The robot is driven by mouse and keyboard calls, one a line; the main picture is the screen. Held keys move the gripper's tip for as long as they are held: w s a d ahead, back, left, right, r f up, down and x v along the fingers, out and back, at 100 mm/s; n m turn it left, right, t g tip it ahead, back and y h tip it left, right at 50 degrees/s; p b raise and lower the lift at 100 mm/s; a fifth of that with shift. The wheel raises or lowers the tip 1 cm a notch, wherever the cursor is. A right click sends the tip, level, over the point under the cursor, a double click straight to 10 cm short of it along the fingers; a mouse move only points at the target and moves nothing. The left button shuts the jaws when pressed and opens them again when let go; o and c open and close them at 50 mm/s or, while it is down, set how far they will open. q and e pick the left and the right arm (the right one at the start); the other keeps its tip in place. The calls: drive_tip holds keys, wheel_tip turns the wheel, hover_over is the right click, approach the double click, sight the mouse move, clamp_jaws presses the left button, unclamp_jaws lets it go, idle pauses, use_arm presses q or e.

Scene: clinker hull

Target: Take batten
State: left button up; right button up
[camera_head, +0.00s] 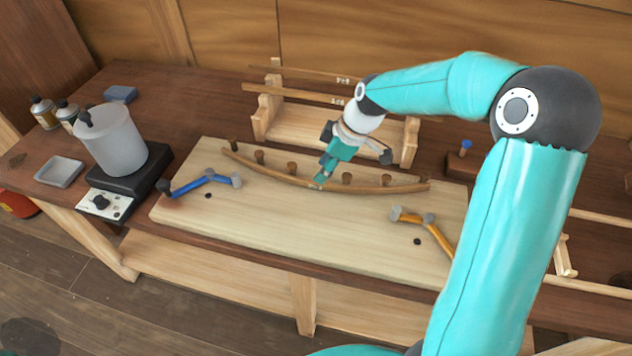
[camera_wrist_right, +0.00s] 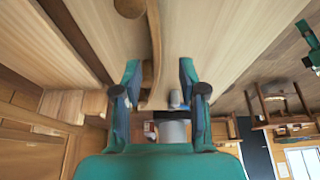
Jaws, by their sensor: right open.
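The batten (camera_head: 283,177) is a long, thin, curved wooden strip lying on the pale board (camera_head: 250,215), bowed along a row of round wooden pegs (camera_head: 292,166). My right gripper (camera_head: 320,181) points down at the middle of the batten. In the right wrist view my right gripper (camera_wrist_right: 160,78) is open, and the batten (camera_wrist_right: 155,45) runs between its fingers, closer to the left one. Whether a finger touches it I cannot tell. My left gripper does not show in the head view.
Behind is a wooden rack (camera_head: 290,125) with long strips. A pot (camera_head: 112,140) stands on a hotplate (camera_head: 130,174) at left. The board's front is mostly clear.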

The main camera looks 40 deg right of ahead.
sight(316, 185)
drive_tip(key=shift+w+a+f, duration=0.1)
drive_tip(key=shift+w+f, duration=0.05)
drive_tip(key=shift+f, duration=0.35)
drive_tip(key=shift+w+f+p, duration=0.1)
drive_tip(key=shift+f+p, duration=0.2)
drive_tip(key=shift+f, duration=0.05)
drive_tip(key=p+x, duration=0.1)
drive_tip(key=x, duration=0.2)
drive_tip(key=shift+w+f, duration=0.1)
drive_tip(key=shift+f, duration=0.15)
drive_tip(key=shift+w+f, duration=0.15)
drive_tip(key=shift+f, duration=0.25)
clamp_jaws()
